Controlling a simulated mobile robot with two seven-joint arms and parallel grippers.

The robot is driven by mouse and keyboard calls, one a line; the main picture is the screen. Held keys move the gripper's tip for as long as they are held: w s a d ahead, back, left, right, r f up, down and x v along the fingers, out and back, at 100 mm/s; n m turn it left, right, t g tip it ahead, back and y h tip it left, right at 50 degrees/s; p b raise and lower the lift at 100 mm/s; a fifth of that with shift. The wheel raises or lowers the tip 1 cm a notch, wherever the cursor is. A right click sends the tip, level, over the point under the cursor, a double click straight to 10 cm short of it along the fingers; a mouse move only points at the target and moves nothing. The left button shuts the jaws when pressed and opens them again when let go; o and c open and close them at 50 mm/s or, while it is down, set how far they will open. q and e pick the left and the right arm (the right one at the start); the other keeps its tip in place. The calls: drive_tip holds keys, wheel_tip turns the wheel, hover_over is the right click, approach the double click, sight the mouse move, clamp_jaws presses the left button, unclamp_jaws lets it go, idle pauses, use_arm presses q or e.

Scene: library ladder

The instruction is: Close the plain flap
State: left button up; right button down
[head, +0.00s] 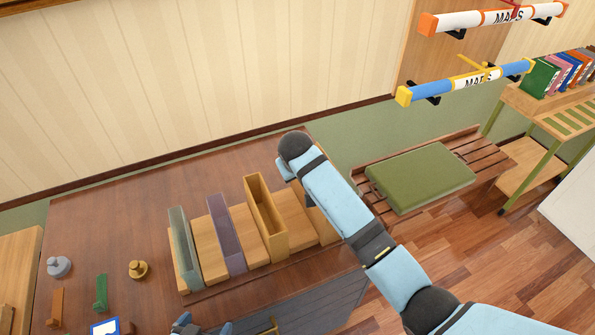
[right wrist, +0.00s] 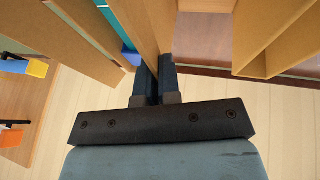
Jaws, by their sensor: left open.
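I cannot clearly pick out the plain flap. A plain wooden piece (head: 325,229) shows partly behind my right forearm, at the right end of a row of slim holders on the dark desk (head: 95,215). In the right wrist view a plain tan board (right wrist: 150,25) stands just beyond the fingertips; I cannot tell whether it touches them. My right gripper (right wrist: 157,72) has its two fingers together with no clear gap. In the head view it is hidden behind its arm. My left gripper (head: 198,327) shows only partly at the bottom edge, open, in front of the desk.
A grey-green holder (head: 180,240), a purple holder (head: 226,235) and a tan holder (head: 263,215) stand on the desk. Several small stamps and knobs lie at the left. A slatted bench (head: 495,155) with a green cushion (head: 420,180) is right of the desk.

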drive_tip(key=shift+w+d+m+g+y, duration=0.2)
drive_tip(key=shift+d+g+y, duration=0.15)
drive_tip(key=shift+y, duration=0.65)
drive_tip(key=shift+w+d+m+g+y, duration=0.15)
drive_tip(key=shift+g+y, duration=0.3)
drive_tip(key=shift+y, duration=0.55)
drive_tip(key=shift+s+d, duration=0.1)
drive_tip(key=c, duration=1.3)
unclamp_jaws()
drive_tip(key=shift+r, duration=0.1)
drive_tip(key=b+v, duration=0.2)
drive_tip(key=v, duration=1.1)
drive_tip(key=shift+d+r, duration=0.25)
drive_tip(key=shift+r, duration=0.05)
